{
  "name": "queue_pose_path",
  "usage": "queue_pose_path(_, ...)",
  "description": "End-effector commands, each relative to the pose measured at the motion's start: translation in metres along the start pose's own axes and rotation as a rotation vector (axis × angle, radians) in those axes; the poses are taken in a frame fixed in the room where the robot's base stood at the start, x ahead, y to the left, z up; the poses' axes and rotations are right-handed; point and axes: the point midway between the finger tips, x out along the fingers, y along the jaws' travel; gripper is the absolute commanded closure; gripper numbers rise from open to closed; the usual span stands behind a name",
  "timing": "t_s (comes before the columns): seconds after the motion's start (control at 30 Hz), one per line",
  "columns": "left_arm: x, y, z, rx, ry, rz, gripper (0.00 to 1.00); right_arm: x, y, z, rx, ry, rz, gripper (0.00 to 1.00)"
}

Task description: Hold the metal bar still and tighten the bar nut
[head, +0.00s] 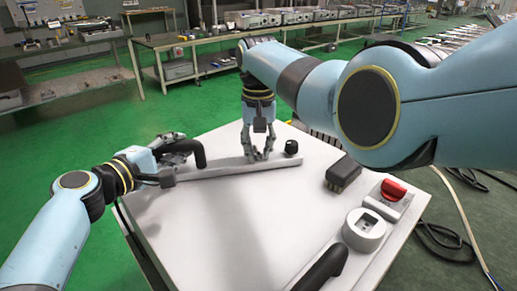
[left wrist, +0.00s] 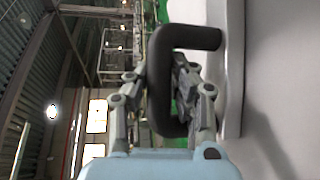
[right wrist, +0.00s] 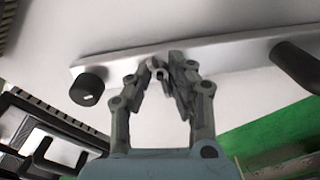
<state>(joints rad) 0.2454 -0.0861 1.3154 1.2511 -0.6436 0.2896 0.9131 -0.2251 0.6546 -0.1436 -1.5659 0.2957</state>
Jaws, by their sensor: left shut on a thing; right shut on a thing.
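The long pale metal bar (head: 222,171) lies along the far side of the white table top. A black curved handle (left wrist: 188,38) stands at its left end. My left gripper (head: 178,158) is shut on this handle; the fingers (left wrist: 164,88) sit on either side of it in the left wrist view. My right gripper (head: 259,157) points down at the bar's right part. In the right wrist view its fingertips (right wrist: 164,68) close around a small grey piece (right wrist: 158,72) on the bar, seemingly the bar nut, mostly hidden by the fingers.
A dark block (head: 343,174), a red switch (head: 392,190), a white socket (head: 364,229) and a black handle (head: 322,268) line the table's right side. The table's middle (head: 240,220) is clear.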

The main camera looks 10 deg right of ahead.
Motion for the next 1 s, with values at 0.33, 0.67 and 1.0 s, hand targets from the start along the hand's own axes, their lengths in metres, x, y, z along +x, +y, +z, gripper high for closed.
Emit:
queue_pose_path(0.33,-0.0001,-0.0025,0.0013,-0.004,-0.003,-0.004,1.00,-0.0009,-0.0018,-0.0002,0.106,0.001,-0.004,1.00)
queue_pose_path(0.67,-0.0001,-0.0026,0.0014,-0.004,-0.003,-0.004,1.00,-0.0011,-0.0021,-0.0003,0.119,0.001,-0.004,1.00)
queue_pose_path(1.0,-0.0001,-0.0024,0.0012,-0.004,-0.002,-0.003,1.00,-0.0008,-0.0015,-0.0003,0.118,0.001,-0.003,0.59)
